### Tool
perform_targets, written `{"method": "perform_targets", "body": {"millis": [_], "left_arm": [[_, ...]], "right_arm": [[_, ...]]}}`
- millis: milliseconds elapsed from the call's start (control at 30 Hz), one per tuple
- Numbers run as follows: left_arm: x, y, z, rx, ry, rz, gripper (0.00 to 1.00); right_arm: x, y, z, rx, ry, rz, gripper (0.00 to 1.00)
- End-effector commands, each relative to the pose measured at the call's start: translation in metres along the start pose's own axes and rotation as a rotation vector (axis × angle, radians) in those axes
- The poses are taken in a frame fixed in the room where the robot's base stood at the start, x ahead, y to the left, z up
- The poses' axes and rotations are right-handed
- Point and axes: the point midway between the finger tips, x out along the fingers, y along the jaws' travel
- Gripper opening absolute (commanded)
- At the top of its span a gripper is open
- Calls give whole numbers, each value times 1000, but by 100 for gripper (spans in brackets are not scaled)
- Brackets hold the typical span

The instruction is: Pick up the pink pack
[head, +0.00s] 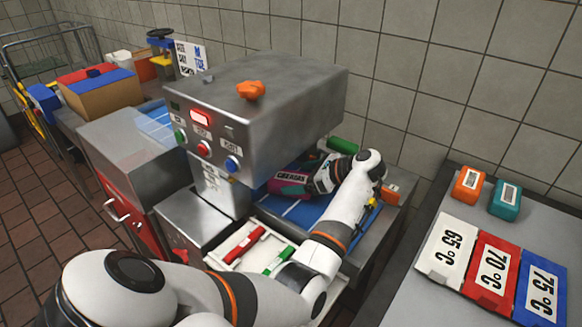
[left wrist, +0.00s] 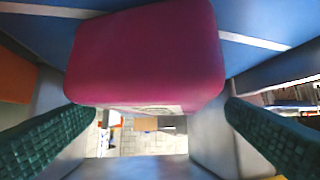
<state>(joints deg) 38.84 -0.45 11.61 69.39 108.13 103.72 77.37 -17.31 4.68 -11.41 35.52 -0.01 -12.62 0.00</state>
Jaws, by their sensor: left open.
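The pink pack (head: 284,187) lies on the blue, white-lined surface under the grey machine's head. Dark lettering shows on its side in the head view. My left gripper (head: 322,178) is at the pack's right end, close to it. In the left wrist view, the rounded pink end of the pack (left wrist: 148,58) fills the upper middle. The green ribbed finger pads of my left gripper (left wrist: 160,125) stand apart, one on each side below it. The gripper is open; I cannot tell whether a pad touches the pack. My right gripper is not in view.
The machine's head (head: 265,110) overhangs the pack closely. A white tray (head: 222,258) with a red and a green marker-like item lies in front, near my arm. A side table at right holds temperature cards (head: 493,272), an orange block (head: 468,184) and a teal block (head: 506,200).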

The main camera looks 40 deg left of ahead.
Motion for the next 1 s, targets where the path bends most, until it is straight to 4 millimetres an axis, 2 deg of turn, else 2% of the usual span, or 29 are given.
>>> {"method": "perform_targets", "body": {"millis": [100,333,667,700,1000], "left_arm": [[8,0,0,0,0,0,94],[10,0,1,0,-1,1,94],[9,0,1,0,-1,0,40],[9,0,1,0,-1,0,38],[9,0,0,0,-1,1,38]], "right_arm": [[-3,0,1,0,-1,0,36],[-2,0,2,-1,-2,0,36],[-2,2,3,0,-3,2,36],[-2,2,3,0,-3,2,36],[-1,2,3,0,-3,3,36]]}}
